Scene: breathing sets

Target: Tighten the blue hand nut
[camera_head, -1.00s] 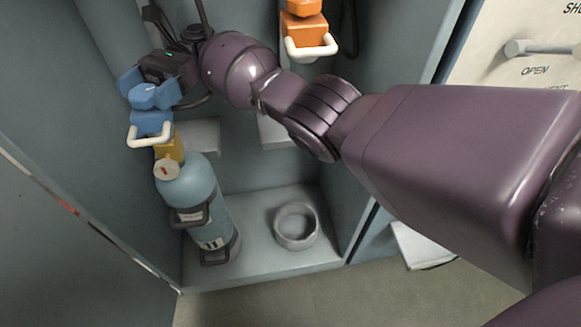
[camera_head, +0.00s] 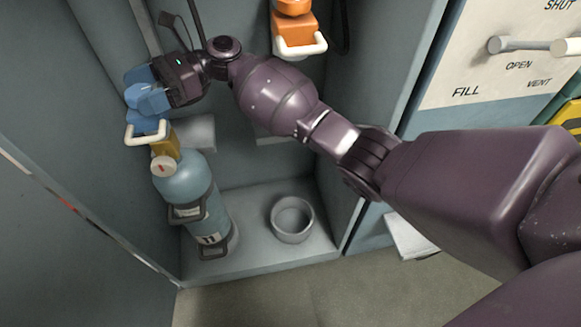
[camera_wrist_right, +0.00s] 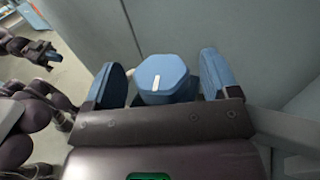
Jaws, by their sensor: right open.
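The blue hand nut (camera_head: 138,95) is a faceted blue knob on top of a blue block (camera_head: 146,123) with a white loop handle, above the blue-grey bottle (camera_head: 188,185). My right gripper (camera_head: 147,86) reaches it from behind and above. In the right wrist view the nut (camera_wrist_right: 165,78) shows its hexagonal top with a white mark, between the two blue fingers of my right gripper (camera_wrist_right: 160,84). The fingers are open, with a visible gap on each side of the nut. My left gripper (camera_wrist_right: 38,52) is small at the far left of the wrist view, away from the nut; its opening is unclear.
An orange block (camera_head: 295,35) with a white handle hangs to the right. An empty grey ring holder (camera_head: 292,220) sits on the locker floor beside the bottle. Locker walls close in on both sides. A panel (camera_head: 500,75) with a lever stands at right.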

